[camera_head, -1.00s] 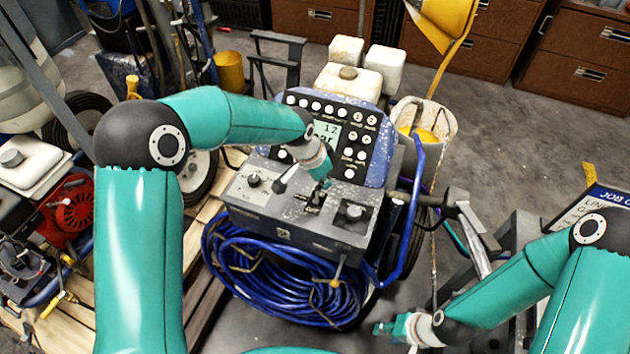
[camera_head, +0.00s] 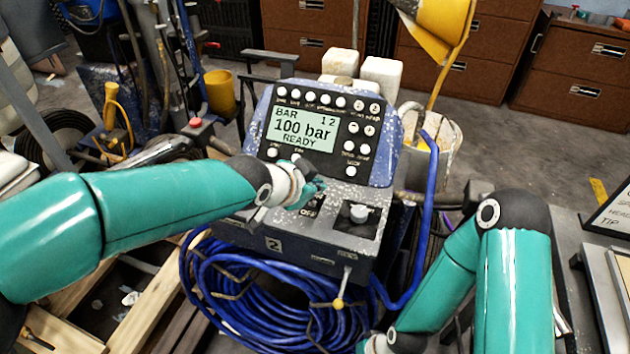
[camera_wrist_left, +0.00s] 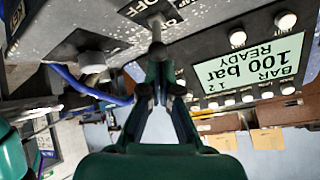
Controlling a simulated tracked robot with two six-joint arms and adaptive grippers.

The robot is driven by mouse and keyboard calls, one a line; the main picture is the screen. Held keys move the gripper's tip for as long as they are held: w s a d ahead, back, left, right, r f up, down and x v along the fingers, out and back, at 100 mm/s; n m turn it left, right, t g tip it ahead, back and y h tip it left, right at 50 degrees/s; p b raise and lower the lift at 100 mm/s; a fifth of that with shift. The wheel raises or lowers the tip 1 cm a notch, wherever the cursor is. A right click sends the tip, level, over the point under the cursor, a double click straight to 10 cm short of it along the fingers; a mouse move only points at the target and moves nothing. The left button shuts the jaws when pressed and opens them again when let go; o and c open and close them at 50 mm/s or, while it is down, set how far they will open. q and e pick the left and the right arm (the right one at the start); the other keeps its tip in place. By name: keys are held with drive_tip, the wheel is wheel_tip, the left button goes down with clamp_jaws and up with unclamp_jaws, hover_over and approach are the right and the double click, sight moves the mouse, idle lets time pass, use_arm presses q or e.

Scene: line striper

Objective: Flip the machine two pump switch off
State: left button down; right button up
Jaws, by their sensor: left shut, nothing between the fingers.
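Machine two (camera_head: 290,240) is a grey control box marked 2, with a blue-edged panel whose screen (camera_head: 303,130) reads 100 bar READY. My left gripper (camera_head: 314,189) is shut and empty over the box top. It hides most of the pump switch in the head view; an OFF label shows just below it. In the left wrist view, the switch lever (camera_wrist_left: 156,28) stands right at the tips of my left gripper (camera_wrist_left: 159,62), beside the upside-down OFF label. I cannot tell whether they touch. My right gripper is low at the bottom edge, its fingers not clearly visible.
A round knob (camera_head: 358,213) sits right of the switch and also shows in the left wrist view (camera_wrist_left: 94,58). A coiled blue hose (camera_head: 235,300) hangs below the box. A yellow-tipped lever (camera_head: 339,303) sticks out in front. Wooden pallet boards (camera_head: 75,305) lie at left.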

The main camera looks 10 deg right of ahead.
use_arm(q)
drive_tip(key=shift+r, duration=0.1)
drive_tip(key=shift+s+r+p, duration=0.15)
drive_tip(key=shift+r+p, duration=0.55)
drive_tip(key=shift+r, duration=0.05)
drive_tip(key=shift+d, duration=0.1)
drive_tip(key=shift+w+d+r, duration=0.2)
drive_tip(key=shift+d+r, duration=0.05)
drive_tip(key=shift+d, duration=0.05)
drive_tip(key=d+r+v, duration=0.1)
drive_tip(key=v, duration=0.8)
drive_tip(key=shift+s+d, duration=0.2)
drive_tip(key=shift+d, duration=0.05)
